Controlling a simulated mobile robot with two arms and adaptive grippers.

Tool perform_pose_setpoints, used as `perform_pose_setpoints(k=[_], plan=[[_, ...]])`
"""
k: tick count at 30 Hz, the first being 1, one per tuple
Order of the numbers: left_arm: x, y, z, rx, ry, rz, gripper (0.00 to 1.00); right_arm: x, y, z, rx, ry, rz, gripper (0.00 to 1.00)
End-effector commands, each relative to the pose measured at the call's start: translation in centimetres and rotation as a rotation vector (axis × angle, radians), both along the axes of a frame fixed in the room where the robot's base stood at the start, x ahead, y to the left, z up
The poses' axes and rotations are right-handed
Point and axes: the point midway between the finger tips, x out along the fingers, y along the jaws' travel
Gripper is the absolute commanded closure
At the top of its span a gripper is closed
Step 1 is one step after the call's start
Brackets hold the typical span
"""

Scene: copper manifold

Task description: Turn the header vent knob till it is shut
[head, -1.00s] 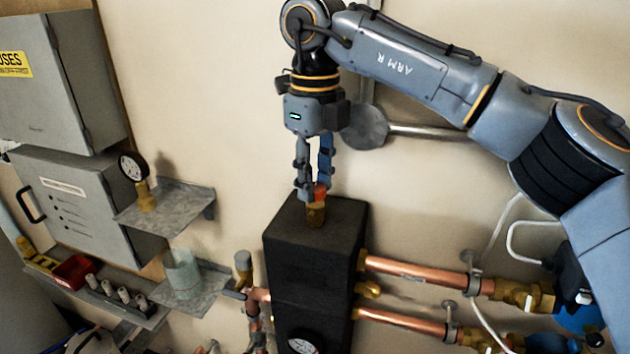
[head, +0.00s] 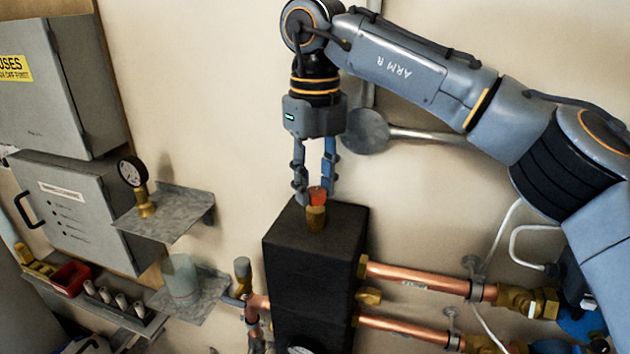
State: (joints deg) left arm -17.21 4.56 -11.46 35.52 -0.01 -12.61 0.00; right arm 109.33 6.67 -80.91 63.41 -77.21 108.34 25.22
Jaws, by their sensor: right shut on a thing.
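The header vent knob (head: 318,195) is a small red-orange cap on a brass stem (head: 316,217). The stem stands upright on top of the tall black header block (head: 312,255). My right gripper (head: 315,196) points straight down from above, with one finger on each side of the knob. It is shut on the knob, and the fingertips partly hide the knob's sides. Whether the vent is open or shut cannot be read from this view. My left gripper is not in view.
Copper pipes (head: 415,278) with brass fittings leave the block to the right. A grey disc on a rod (head: 366,131) is on the wall behind my right gripper. At left, a shelf (head: 170,215) holds a gauge (head: 132,171), and a lower shelf holds a clear beaker (head: 181,278).

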Motion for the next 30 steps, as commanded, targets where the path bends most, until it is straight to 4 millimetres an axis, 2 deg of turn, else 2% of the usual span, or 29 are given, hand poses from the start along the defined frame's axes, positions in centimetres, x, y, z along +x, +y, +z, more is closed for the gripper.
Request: perform_pose_setpoints(k=[1, 2, 5, 14, 17, 20, 30], plan=[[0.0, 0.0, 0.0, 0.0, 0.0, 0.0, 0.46, 0.1, 0.0, 0.1, 0.001, -0.003, -0.003, 1.0], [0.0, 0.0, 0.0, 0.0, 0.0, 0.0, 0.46, 0.1, 0.0, 0.1, 0.001, -0.003, -0.003, 0.67], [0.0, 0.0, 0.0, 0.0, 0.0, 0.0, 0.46, 0.1, 0.0, 0.1, 0.002, -0.002, -0.002, 0.46], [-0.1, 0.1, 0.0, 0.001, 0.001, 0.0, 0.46, 0.0, 0.0, 0.1, 0.001, -0.001, 0.0, 0.46], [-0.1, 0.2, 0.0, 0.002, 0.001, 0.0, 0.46, 0.0, 0.0, 0.6, 0.0, -0.002, 0.001, 0.46], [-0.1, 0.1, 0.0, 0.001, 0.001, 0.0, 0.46, 0.0, 0.1, 1.9, 0.002, -0.003, -0.001, 0.46], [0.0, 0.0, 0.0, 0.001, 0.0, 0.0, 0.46, 0.0, 0.0, 9.4, -0.002, -0.006, -0.005, 0.46]])
